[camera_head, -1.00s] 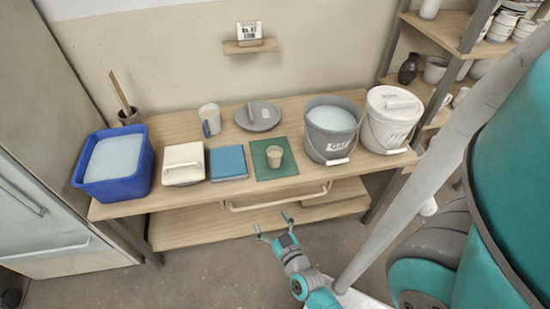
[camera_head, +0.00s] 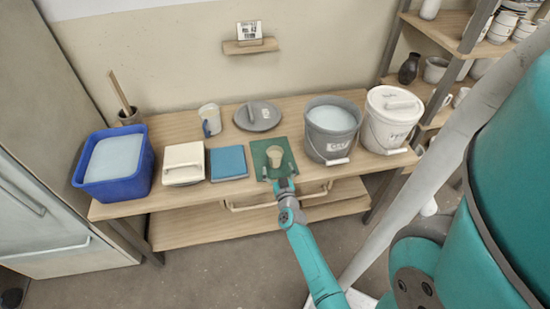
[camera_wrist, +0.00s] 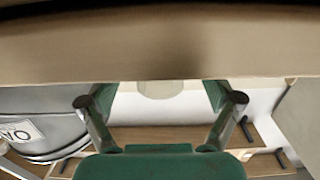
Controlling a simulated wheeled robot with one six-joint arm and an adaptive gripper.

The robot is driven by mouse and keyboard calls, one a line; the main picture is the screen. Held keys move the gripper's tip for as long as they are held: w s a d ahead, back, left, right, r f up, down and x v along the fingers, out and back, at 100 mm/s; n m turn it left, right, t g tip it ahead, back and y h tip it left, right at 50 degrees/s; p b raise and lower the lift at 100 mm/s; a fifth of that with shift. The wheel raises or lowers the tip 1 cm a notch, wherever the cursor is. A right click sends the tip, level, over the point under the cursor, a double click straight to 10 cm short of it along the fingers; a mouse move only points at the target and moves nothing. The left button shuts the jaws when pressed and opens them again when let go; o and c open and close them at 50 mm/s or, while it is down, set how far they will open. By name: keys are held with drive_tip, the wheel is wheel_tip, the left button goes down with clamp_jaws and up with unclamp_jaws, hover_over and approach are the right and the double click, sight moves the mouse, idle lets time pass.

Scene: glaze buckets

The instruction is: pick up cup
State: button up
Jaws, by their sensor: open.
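The beige cup (camera_head: 275,155) stands upright on a green mat (camera_head: 259,150) near the front of the wooden table. My gripper (camera_head: 279,175) is open at the front edge of the mat, just in front of the cup. The head view does not show clearly how near the fingertips are to it. In the wrist view my open gripper (camera_wrist: 160,103) has a finger at each side. A pale rounded part that looks like the cup (camera_wrist: 160,89) shows between them, mostly cut off by a beige band.
A grey bucket (camera_head: 330,145) stands close right of the mat, a white lidded bucket (camera_head: 388,125) beyond it. Left are a blue block (camera_head: 228,161), a cream box (camera_head: 183,162) and a blue tub (camera_head: 145,170).

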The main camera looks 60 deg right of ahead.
sight(277, 165)
drive_tip(key=shift+x, duration=2.7)
drive_tip(key=c, duration=1.4)
